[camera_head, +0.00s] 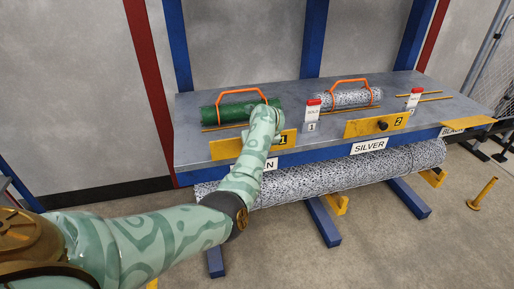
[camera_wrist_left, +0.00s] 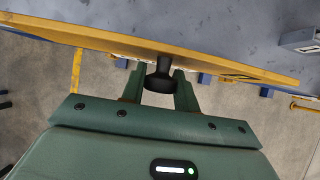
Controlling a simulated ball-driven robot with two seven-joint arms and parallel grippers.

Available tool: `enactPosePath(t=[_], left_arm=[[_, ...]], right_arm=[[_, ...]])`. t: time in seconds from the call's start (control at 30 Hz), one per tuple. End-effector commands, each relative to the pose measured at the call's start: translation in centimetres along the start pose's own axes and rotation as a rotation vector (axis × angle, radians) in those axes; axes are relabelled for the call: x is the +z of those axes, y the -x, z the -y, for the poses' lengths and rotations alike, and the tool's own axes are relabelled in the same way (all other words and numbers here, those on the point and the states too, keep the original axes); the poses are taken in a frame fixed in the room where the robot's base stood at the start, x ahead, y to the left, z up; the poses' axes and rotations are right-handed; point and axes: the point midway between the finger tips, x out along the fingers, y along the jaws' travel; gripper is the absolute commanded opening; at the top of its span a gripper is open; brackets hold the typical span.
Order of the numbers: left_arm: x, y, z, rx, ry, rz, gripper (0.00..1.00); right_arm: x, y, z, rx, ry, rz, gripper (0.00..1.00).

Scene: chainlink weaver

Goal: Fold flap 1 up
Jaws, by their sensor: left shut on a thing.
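Flap 1 (camera_head: 226,149) is a yellow plate at the front edge of the grey table, below the green roll (camera_head: 238,109). Its number is partly hidden by my left arm. The flap also shows in the left wrist view as a long yellow panel (camera_wrist_left: 110,39) across the top, with a black knob (camera_wrist_left: 158,82) on its face. My left gripper (camera_wrist_left: 160,92) is shut on this knob, one finger on each side. In the head view its fingers are hidden behind my arm. My right gripper is in neither view.
Flap 2 (camera_head: 362,127), with its black knob, stands at the table (camera_head: 320,124) edge by a speckled roll (camera_head: 345,98). Another yellow flap (camera_head: 466,121) is at the right. A yellow post (camera_head: 483,192) stands on the floor at right.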

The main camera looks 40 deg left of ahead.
Motion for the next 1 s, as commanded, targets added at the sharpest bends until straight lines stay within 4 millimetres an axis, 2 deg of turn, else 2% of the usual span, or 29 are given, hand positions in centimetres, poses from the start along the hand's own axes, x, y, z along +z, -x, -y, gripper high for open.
enactPosePath(t=[0.27,0.3,0.33,0.63,0.73,0.87,1.0], left_arm=[[0.0,0.0,0.0,-0.002,0.002,0.0,0.0],[0.1,0.0,0.0,-0.002,0.002,0.0,0.41],[0.1,0.0,0.0,-0.002,0.002,0.0,0.5],[0.1,0.1,0.0,-0.001,0.002,0.001,0.51],[0.2,1.0,0.0,-0.003,0.002,0.003,0.51],[0.4,3.7,0.1,-0.006,0.004,0.004,0.51],[0.5,7.7,0.1,-0.007,0.004,0.005,0.51]], right_arm=[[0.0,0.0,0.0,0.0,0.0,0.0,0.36],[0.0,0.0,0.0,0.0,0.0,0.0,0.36],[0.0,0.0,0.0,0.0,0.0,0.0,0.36],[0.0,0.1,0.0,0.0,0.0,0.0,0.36],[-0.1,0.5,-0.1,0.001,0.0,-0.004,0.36],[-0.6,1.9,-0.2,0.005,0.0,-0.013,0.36],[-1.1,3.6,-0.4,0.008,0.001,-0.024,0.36]])
